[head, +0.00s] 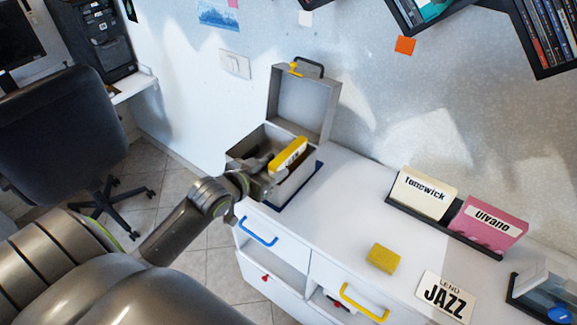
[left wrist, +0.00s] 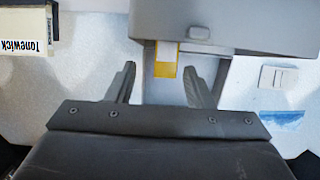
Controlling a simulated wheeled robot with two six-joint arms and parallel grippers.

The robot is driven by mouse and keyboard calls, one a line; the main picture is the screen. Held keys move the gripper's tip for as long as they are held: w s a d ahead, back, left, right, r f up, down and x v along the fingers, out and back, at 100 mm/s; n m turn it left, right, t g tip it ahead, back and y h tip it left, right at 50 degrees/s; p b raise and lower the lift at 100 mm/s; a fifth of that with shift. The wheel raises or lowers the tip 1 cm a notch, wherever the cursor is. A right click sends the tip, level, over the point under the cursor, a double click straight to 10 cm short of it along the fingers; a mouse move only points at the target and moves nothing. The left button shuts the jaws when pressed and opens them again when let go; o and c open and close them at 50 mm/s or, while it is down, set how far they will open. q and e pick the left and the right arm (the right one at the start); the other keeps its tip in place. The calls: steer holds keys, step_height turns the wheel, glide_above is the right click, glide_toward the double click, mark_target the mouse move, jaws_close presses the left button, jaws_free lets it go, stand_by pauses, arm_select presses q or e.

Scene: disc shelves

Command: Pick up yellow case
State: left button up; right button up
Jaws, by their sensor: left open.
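The yellow case (head: 289,154) with a white label sits tilted at the open grey box (head: 266,137), its upper part showing above the rim. My left gripper (head: 262,163) is at the box's left side, close beside the case. In the left wrist view, the open fingers (left wrist: 160,88) point toward the case (left wrist: 166,58), which shows as a narrow yellow and white strip between the fingertips, beyond them. I cannot tell whether a finger touches it. The lower part of the case is hidden by the box. My right gripper is not in view.
The box's lid (head: 304,105) stands raised behind it. On the white cabinet are a cream case (head: 424,192), a pink case (head: 489,227), a yellow block (head: 383,258) and a JAZZ card (head: 445,296). The cabinet top between box and block is clear.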

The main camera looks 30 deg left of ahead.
mark_target(274, 164)
arm_select(q)
steer(key=x, duration=0.3)
steer(key=shift+w+a+r+p, duration=0.15)
steer(key=shift+w+a+p, duration=0.1)
steer(key=shift+w+p, duration=0.1)
steer(key=shift+w+d+f, duration=0.1)
steer(key=shift+w+f, duration=0.15)
steer(key=shift+w, duration=0.25)
jaws_close()
